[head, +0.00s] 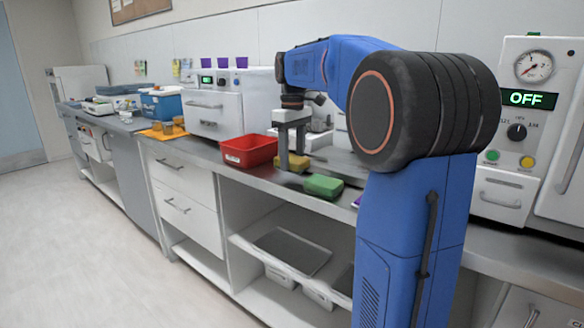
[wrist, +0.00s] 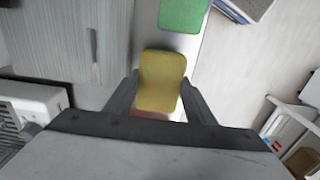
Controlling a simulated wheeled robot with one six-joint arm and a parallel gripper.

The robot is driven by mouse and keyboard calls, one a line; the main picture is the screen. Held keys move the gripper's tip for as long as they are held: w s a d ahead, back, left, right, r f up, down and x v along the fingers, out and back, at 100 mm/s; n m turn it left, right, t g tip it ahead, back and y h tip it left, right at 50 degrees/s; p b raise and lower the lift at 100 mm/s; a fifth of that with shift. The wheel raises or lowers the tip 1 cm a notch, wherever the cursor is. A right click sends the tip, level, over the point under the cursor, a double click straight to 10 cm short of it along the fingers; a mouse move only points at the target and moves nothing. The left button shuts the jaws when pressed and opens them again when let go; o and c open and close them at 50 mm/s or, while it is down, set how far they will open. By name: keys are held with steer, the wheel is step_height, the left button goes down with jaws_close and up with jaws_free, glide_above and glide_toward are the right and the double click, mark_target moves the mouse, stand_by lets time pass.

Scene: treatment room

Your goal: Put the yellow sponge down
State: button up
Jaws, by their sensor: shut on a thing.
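The yellow sponge (head: 297,161) is between the fingers of my gripper (head: 292,150), low over the grey counter (head: 262,176). In the wrist view the yellow sponge (wrist: 162,78) sits between the two fingers of my gripper (wrist: 161,98), which is shut on it. I cannot tell whether its underside touches the counter. A green sponge (head: 323,185) lies on the counter near the front edge, in front and to the right of the yellow one. It also shows in the wrist view (wrist: 184,14), apart from the yellow sponge.
A red bin (head: 249,150) stands on the counter just left of my gripper. White devices (head: 217,108) stand behind it, and an orange mat (head: 160,135) with amber jars lies further left. A gauge panel reading OFF (head: 525,98) is at the right. Open shelves (head: 285,285) are below the counter.

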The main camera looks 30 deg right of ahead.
mark_target(293, 158)
steer(key=shift+f, duration=1.5)
steer(key=shift+f, duration=0.15)
steer(key=o, duration=0.8)
step_height(293, 158, up, 12)
steer(key=shift+r, duration=0.15)
